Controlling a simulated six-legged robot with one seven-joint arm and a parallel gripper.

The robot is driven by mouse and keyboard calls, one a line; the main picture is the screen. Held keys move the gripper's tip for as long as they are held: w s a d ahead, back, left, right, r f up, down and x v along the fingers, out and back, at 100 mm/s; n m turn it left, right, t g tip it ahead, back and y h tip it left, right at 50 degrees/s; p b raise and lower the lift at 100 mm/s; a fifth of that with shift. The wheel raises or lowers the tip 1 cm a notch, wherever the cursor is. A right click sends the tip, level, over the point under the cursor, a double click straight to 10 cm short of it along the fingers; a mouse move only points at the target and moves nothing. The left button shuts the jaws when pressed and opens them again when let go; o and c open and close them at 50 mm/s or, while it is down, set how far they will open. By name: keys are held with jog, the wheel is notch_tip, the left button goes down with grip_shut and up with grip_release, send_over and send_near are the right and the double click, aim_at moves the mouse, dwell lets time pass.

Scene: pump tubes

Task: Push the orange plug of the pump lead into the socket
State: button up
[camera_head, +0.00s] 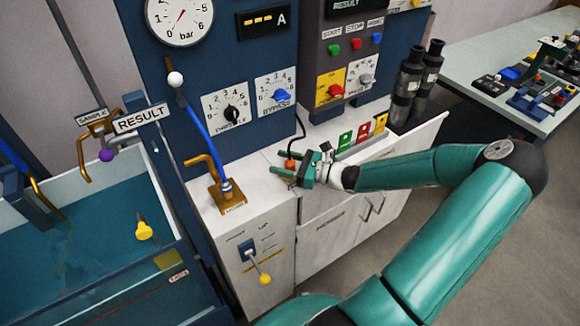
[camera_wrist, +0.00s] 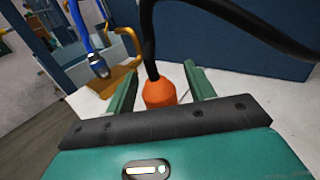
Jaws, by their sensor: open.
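The orange plug (camera_wrist: 160,94) hangs at the end of a black lead (camera_wrist: 149,45), which leaves its top and arches up and right in the wrist view. In the head view the plug (camera_head: 290,164) is small, over the white counter beside the blue panel. My gripper (camera_head: 280,163) reaches in from the right. Its two green fingers are open, one on each side of the plug in the wrist view (camera_wrist: 161,70), with gaps showing. The plug's lower end is hidden behind my gripper's body. I cannot make out the socket or whether the plug is in it.
Green, red and yellow blocks (camera_head: 363,132) are behind my gripper. A control panel (camera_head: 236,80) rises behind. A water tank (camera_head: 85,255) is at the left. Bare counter (camera_head: 258,185) lies nearby.

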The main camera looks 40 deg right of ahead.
jog(key=c, duration=1.1)
jog(key=shift+o, duration=0.2)
jog(key=shift+r, duration=0.15)
